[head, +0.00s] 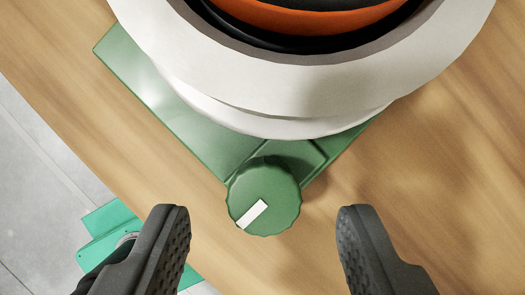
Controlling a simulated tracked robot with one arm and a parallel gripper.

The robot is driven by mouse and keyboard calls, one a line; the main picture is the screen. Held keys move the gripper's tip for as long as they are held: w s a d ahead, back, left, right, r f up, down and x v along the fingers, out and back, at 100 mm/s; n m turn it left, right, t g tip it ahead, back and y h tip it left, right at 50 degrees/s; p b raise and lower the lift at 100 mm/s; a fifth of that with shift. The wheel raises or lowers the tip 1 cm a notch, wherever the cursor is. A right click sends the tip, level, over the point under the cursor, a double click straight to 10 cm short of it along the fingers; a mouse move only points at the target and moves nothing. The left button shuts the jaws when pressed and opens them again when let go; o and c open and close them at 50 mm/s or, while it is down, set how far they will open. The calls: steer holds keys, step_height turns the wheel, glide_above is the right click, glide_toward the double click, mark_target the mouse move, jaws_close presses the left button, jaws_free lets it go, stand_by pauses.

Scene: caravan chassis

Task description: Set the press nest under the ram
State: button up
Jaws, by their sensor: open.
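My gripper (263,245) is open, its two dark ridged fingers at the lower left and lower right of the head view. A green round knob (265,190) with a white bar mark lies between and just ahead of the fingertips, with nothing gripped. The knob joins a green flat base (160,95) on the wooden top. A large pale round body (290,85) with an orange and black inside covers much of the base. I cannot tell for sure which part is the press nest or the ram.
The wooden surface (440,160) is clear on the right. Its edge runs diagonally at the left, with grey floor (40,160) beyond. A teal part (105,225) shows below that edge, partly hidden by the left finger.

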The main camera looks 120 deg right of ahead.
mark_target(435, 61)
steer(key=shift+x, duration=1.25)
jaws_close()
steer(key=shift+w+a+r, duration=0.1)
steer(key=shift+w+a, duration=0.3)
steer(key=shift+w, duration=0.95)
steer(key=shift+w+a, duration=0.35)
steer(key=shift+w, duration=1)
steer(key=shift+w+a+r, duration=0.1)
steer(key=shift+w+a, duration=0.3)
steer(key=shift+w, duration=0.9)
steer(key=shift+f, duration=0.1)
jaws_free()
steer(key=shift+s, duration=0.1)
steer(key=v, duration=0.7)
